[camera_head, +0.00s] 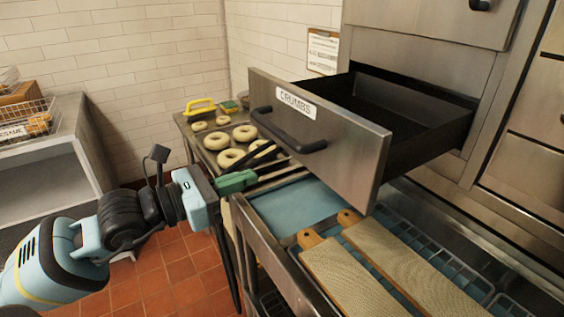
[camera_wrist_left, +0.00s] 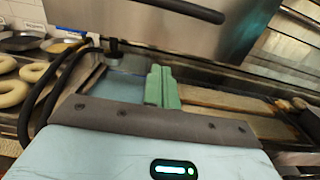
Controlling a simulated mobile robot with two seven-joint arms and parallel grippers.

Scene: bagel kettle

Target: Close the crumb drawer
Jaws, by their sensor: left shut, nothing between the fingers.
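The crumb drawer (camera_head: 345,155) is a steel-fronted drawer with a dark handle (camera_head: 287,128) and a "CRUMBS" label. In the head view it is pulled well out from the steel cabinet, and its dark interior (camera_head: 405,110) shows empty. My left gripper (camera_head: 240,181) has green fingers that are shut and empty. It is below and to the left of the drawer front in the head view, apart from the handle. In the left wrist view the shut fingers (camera_wrist_left: 162,88) show below the drawer front (camera_wrist_left: 155,35) and its handle (camera_wrist_left: 185,8). My right gripper is not in view.
Below the drawer is a steel counter with a blue surface (camera_head: 298,203), a wire rack (camera_head: 430,250) and two cloth-covered boards (camera_head: 372,260). A tray of bagels (camera_head: 230,157) is behind my gripper. A shelf unit (camera_head: 50,150) with a wire basket is at left. Tiled floor (camera_head: 165,270) is open between.

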